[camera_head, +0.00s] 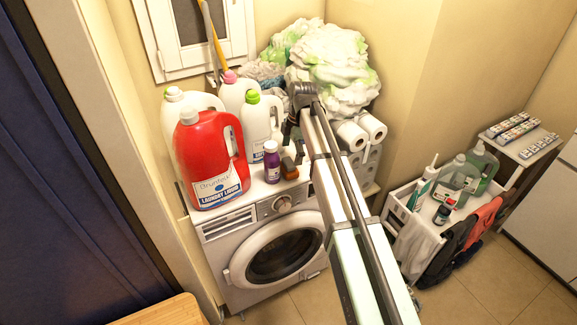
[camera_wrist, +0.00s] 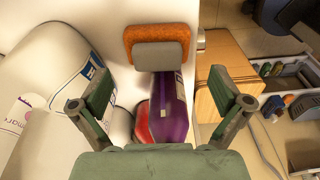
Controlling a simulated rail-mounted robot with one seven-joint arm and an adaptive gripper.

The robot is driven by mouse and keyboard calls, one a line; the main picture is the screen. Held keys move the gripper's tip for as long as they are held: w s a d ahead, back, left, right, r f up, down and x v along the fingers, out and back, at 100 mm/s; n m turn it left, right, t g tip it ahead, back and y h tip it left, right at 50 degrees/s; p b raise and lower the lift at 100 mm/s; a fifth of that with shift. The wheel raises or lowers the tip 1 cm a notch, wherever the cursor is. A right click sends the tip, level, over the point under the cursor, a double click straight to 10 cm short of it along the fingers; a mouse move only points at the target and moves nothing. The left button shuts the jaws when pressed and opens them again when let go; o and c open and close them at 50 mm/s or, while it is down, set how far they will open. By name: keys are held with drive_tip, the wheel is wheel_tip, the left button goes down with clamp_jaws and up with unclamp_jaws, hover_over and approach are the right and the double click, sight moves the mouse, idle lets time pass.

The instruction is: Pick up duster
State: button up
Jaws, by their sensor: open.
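What looks like the duster is a small orange block with a grey block on it. In the wrist view the duster (camera_wrist: 158,30) is at the top middle, on the white washer top near its edge. In the head view the duster (camera_head: 289,167) shows as a small orange-brown shape beside the purple bottle (camera_head: 271,162). My gripper (camera_head: 293,143) is above the washer top close to it. In the wrist view my gripper (camera_wrist: 161,93) is open, with one finger on each side and nothing held; the purple bottle (camera_wrist: 172,105) appears between the fingers, below the duster.
The washing machine (camera_head: 262,248) has a red detergent jug (camera_head: 210,155) and white bottles (camera_head: 258,120) at left. A green-white fluffy heap (camera_head: 332,70) and paper rolls (camera_head: 351,135) stand at back right. A trolley (camera_head: 405,218) with bottles stands right. A wooden board (camera_head: 165,312) is at the front.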

sight(290, 161)
drive_tip(key=shift+s+a+f+p, duration=0.1)
drive_tip(key=shift+a+f+p, duration=0.2)
drive_tip(key=shift+f, duration=0.75)
drive_tip(key=shift+w+a+f+p, duration=0.1)
drive_tip(key=shift+f+p, duration=0.3)
drive_tip(key=shift+f, duration=0.6)
drive_tip(key=shift+s+a+f+p, duration=0.15)
drive_tip(key=shift+f+p, duration=0.2)
drive_tip(key=shift+f, duration=0.7)
drive_tip(key=c, duration=0.9)
